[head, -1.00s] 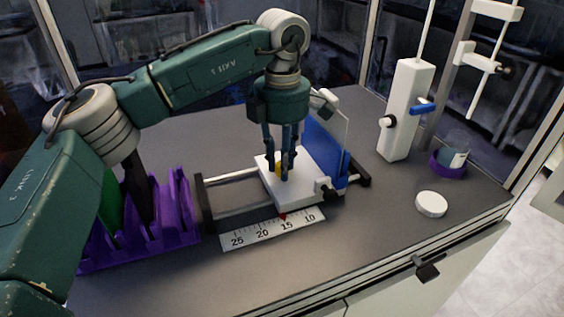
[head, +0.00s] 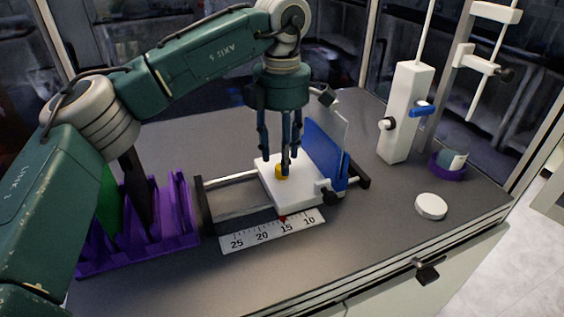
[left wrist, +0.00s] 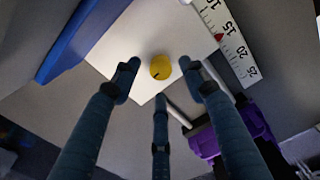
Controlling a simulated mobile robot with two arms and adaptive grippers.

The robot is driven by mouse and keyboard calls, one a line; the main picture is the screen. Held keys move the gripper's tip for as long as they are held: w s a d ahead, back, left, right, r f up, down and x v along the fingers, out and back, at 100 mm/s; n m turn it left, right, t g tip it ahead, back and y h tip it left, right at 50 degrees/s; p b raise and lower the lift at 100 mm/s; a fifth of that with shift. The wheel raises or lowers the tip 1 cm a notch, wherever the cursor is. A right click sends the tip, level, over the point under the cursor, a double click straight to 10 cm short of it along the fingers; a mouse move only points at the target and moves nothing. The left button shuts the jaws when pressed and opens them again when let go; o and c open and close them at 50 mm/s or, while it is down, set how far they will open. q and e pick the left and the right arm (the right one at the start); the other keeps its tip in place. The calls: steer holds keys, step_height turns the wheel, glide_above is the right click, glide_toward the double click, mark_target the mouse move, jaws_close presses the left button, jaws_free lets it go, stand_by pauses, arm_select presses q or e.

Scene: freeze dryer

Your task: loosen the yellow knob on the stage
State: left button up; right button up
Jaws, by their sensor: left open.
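The yellow knob (head: 282,171) sits on top of the white stage (head: 298,190), which rides on two rails. In the left wrist view the knob (left wrist: 160,67) is round with a dark mark on its lower edge. My left gripper (head: 280,163) is above the stage with its fingers pointing down, spread around the knob. In the left wrist view its fingers (left wrist: 161,82) stand apart from the knob, and nothing is held. My right gripper is not in view.
A ruler (head: 272,231) with a red pointer lies in front of the stage. A blue plate (head: 325,150) stands at its right side. A purple rack (head: 180,225) is at left. A white round lid (head: 431,206) and a white stand (head: 406,110) are at right.

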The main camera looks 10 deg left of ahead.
arm_select(q)
step_height(320, 180, up, 9)
stand_by(0.5)
